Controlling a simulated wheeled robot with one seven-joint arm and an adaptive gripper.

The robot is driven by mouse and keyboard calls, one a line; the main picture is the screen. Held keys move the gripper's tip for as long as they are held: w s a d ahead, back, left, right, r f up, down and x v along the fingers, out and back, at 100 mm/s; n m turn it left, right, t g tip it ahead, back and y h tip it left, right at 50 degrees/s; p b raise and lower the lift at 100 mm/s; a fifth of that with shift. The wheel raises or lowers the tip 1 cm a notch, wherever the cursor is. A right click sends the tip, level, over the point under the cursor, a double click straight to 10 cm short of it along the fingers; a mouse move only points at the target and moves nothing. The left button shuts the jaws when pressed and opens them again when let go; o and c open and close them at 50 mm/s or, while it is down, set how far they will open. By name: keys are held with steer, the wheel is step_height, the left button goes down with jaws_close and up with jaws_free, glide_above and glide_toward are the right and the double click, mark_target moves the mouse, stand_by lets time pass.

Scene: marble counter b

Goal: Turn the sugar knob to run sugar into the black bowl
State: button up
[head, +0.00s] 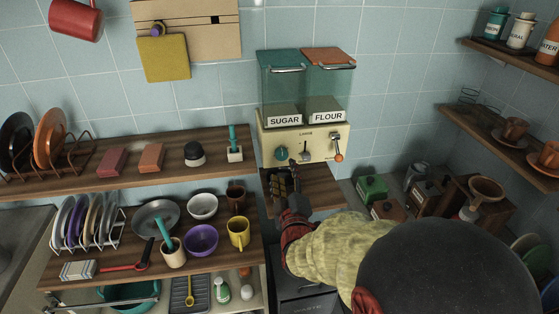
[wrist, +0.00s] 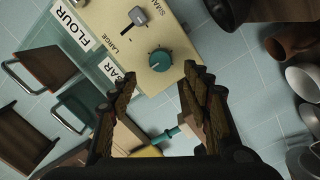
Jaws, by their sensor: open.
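The cream dispenser (head: 305,144) has a SUGAR bin (head: 284,95) on the left and a FLOUR bin (head: 325,98) on the right. The teal sugar knob (head: 282,153) is on its front, below the SUGAR label. My gripper (head: 280,178) is open and empty, just below and in front of this knob. In the wrist view, the teal knob (wrist: 160,60) lies beyond and between the spread fingertips, apparently untouched. I cannot make out a black bowl in either view; my gripper and arm cover part of the wooden shelf below the dispenser.
An orange knob (head: 338,157) is at the dispenser's right, with a small grey lever (wrist: 138,14) between the knobs. A teal-handled tool (head: 234,149) stands on the left shelf. A purple bowl (head: 201,240) and yellow mug (head: 239,233) stand lower left. Canisters (head: 371,188) stand at right.

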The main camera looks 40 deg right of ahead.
mark_target(282, 157)
steer(key=b+x, duration=0.1)
steer(key=x, duration=0.6)
steer(key=shift+w+d+f, duration=0.1)
steer(key=shift+w+d, duration=0.1)
steer(key=shift+w, duration=0.1)
steer(key=c, duration=0.3)
steer(key=c, duration=0.8)
steer(key=shift+c, duration=0.3)
steer(key=shift+m+b, duration=0.3)
steer(key=shift+b, duration=0.15)
steer(key=m+b, duration=0.4)
steer(key=shift+f+m+y, duration=0.1)
steer(key=shift+m+y, duration=0.2)
steer(key=shift+m, duration=0.1)
steer(key=m+b, duration=0.4)
steer(key=m, duration=0.1)
steer(key=shift+s+m+b, duration=0.1)
steer(key=shift+m+b, duration=0.2)
steer(key=shift+m, duration=0.1)
